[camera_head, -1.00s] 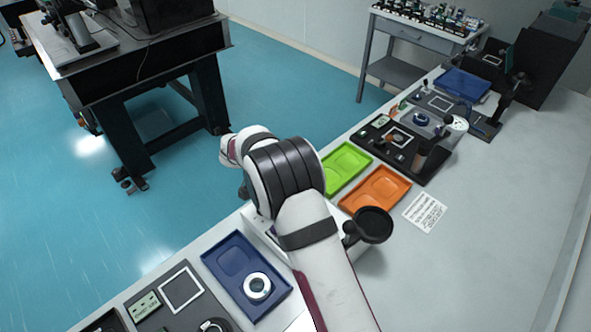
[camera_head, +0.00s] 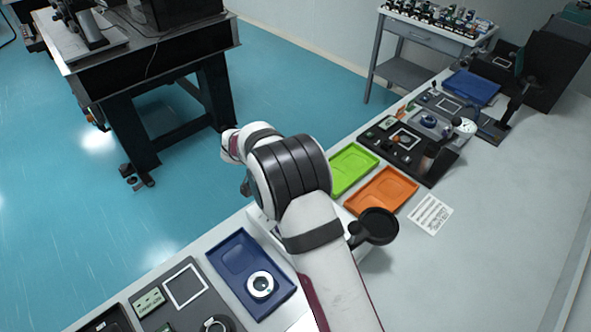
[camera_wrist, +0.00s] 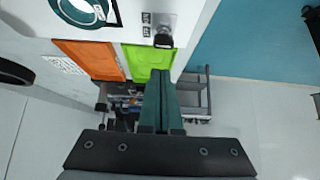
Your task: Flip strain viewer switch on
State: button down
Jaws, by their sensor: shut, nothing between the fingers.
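The strain viewer is a white box (camera_wrist: 120,27) at the top of the wrist view, with a dark-ringed round opening (camera_wrist: 86,10) at its left. Its switch (camera_wrist: 163,40) is a small dark lever at a metal plate, beside two small labels (camera_wrist: 147,24) too small to read surely. My gripper (camera_wrist: 160,73) is shut and empty, its green fingers pointing up the picture with their tips below the switch and apart from it in the picture. In the head view my arm hides most of the viewer; a black round part (camera_head: 376,226) shows on its right.
A green tray (camera_head: 351,169) and an orange tray (camera_head: 381,190) lie beyond the viewer. A blue tray (camera_head: 236,257) with a white ring-shaped part (camera_head: 261,285) lies on the near side. A printed card (camera_head: 431,214) lies on the bench, which is clear at right.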

jog(key=shift+w+d+r, duration=0.25)
jog(key=shift+w, duration=0.05)
jog(key=s+a+f+v, duration=0.1)
jog(key=v, duration=0.7)
jog(key=shift+s, duration=0.1)
